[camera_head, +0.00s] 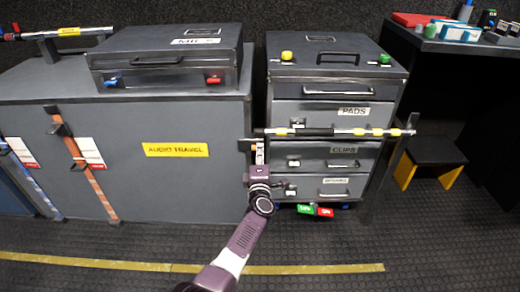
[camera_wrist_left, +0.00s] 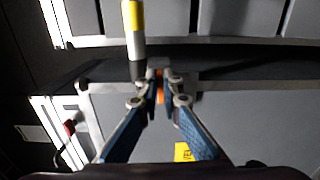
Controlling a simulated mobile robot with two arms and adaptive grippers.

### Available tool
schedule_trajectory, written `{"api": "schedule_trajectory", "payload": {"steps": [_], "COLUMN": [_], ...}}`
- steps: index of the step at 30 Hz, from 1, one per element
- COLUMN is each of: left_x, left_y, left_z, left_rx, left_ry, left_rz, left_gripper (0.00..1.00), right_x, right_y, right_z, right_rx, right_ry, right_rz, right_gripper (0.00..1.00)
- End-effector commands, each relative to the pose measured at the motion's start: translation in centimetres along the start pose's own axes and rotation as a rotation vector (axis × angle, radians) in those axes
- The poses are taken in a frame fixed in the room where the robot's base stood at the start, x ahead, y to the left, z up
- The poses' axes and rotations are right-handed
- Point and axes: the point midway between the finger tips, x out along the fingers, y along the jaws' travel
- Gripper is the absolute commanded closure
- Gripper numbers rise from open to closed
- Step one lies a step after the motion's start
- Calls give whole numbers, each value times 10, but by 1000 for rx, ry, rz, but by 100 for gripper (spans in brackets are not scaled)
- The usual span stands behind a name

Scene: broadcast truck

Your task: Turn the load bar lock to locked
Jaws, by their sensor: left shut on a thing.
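The load bar (camera_head: 340,132), silver and black with yellow bands, runs across the front of the grey drawer cabinet (camera_head: 385,90). Its yellow-banded end also shows in the left wrist view (camera_wrist_left: 134,30). My left gripper (camera_head: 257,152) is at the bar's left end, beside the cabinet's left edge. In the left wrist view its blue fingers (camera_wrist_left: 160,88) are closed together on a small orange part (camera_wrist_left: 159,98), seemingly the load bar lock. The fingers hide most of it, so I cannot tell which way it is turned. My right gripper is not in view.
A large grey case (camera_head: 200,190) with a yellow label stands to the left, close to the arm. Green and red tags (camera_head: 316,210) hang low at the cabinet front. A black stool (camera_head: 432,150) stands to the right. The front floor is clear.

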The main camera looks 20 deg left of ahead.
Motion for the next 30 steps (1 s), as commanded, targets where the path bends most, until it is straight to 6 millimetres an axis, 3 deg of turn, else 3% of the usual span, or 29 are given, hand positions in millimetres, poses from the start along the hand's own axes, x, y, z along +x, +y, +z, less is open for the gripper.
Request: {"api": "schedule_trajectory", "payload": {"steps": [19,20,24,30], "left_x": [1,1,1,0], "left_y": [1,1,1,0], "left_z": [1,1,1,0], "left_rx": [51,51,50,49], "left_ry": [-1,-1,-1,0], "left_rz": [3,3,3,2], "left_gripper": [100,92,77,77], "right_x": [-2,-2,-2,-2], "right_y": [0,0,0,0], "right_z": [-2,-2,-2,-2], "right_rx": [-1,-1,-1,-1], "right_ry": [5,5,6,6], "right_rz": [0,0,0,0], "right_gripper": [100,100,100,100]}}
